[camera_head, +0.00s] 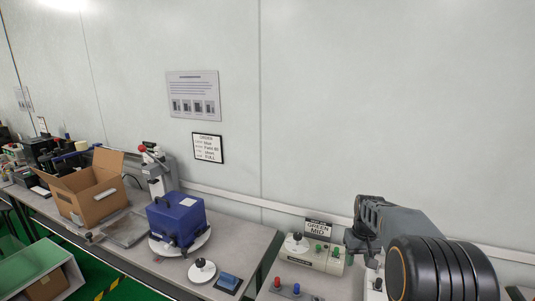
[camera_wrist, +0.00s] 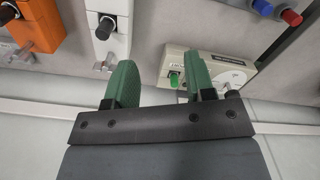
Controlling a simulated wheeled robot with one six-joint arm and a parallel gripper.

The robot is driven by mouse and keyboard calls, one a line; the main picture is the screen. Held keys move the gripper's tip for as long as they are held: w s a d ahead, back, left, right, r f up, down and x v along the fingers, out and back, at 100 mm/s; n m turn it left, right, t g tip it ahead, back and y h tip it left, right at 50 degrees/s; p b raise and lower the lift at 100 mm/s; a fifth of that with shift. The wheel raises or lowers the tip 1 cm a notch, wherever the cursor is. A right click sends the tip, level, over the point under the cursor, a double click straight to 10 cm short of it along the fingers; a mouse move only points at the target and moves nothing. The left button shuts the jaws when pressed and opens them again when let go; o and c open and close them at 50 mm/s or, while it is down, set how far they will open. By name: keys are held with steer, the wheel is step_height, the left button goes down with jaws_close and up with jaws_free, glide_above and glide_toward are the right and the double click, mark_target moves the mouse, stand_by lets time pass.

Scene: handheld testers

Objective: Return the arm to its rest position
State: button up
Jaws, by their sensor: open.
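My gripper (camera_wrist: 163,88) shows in the wrist view with its two green fingers apart and nothing between them. In the head view my arm reaches in at the lower right, beside a beige tester box, and the fingertips are hard to make out there.
A blue case (camera_head: 177,217) sits on a white round turntable on the left bench. An open cardboard box (camera_head: 92,190) stands farther left. A panel with red and blue buttons (camera_head: 291,290) lies in front of the tester box. The wall above my arm is bare.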

steer(key=s+a+r+t+p, duration=0.1)
steer(key=s+a+r, duration=0.1)
steer(key=s, duration=0.5)
steer(key=s+a+r+t+p, duration=0.1)
steer(key=s+a+r, duration=0.2)
steer(key=s+a, duration=0.2)
steer(key=s+a+r+t+p, duration=0.1)
steer(key=s+a, duration=0.3)
steer(key=s, duration=0.5)
steer(key=shift+s+a+r+t, duration=0.15)
steer(key=shift+s+r+t, duration=0.2)
steer(key=shift+r, duration=0.55)
steer(key=shift+c, duration=0.6)
